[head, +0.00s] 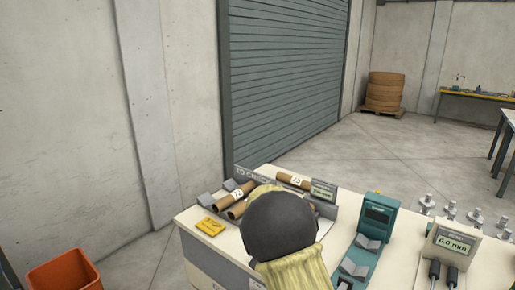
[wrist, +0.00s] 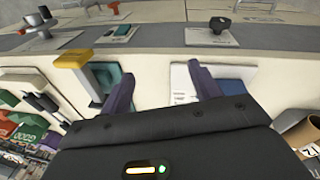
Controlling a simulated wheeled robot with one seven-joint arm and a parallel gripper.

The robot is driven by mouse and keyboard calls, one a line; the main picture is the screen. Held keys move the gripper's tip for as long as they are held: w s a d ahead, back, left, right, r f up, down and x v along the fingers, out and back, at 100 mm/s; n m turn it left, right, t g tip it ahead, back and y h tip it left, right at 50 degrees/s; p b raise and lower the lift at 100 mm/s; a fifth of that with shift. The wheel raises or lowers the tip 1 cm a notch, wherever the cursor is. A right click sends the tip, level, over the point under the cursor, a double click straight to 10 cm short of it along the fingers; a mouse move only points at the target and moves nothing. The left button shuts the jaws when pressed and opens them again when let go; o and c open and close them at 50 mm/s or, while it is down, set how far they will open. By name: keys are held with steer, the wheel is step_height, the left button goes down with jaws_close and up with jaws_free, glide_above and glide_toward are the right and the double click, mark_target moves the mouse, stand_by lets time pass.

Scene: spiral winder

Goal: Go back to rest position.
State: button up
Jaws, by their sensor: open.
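My gripper (wrist: 167,88) shows in the wrist view with its two dark fingers spread apart and nothing between them. Beyond the fingers is the pale front of a bench. In the head view, a dark rounded part of my arm with a yellowish sleeve stands in front of the white table (head: 205,243). It hides part of the table top, and the gripper fingers are not visible there.
Labelled cardboard tubes (head: 294,181) lie in grey holders at the table's back left, beside a yellow card (head: 210,226). A teal device (head: 376,222) and a gauge reading 0.0 mm (head: 449,246) stand to the right. An orange bin (head: 64,275) is at lower left. Open floor lies behind.

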steer(key=s+d+r+n+t+y+p, duration=0.1)
steer(key=s+d+r, duration=0.3)
steer(key=s, duration=0.6)
steer(key=s+d+r+n+t+y+p, duration=0.1)
steer(key=s+d+r+n+p, duration=0.3)
steer(key=s, duration=0.7)
step_height(320, 180, up, 2)
steer(key=shift+d+r+n, duration=0.2)
steer(key=shift+n, duration=0.1)
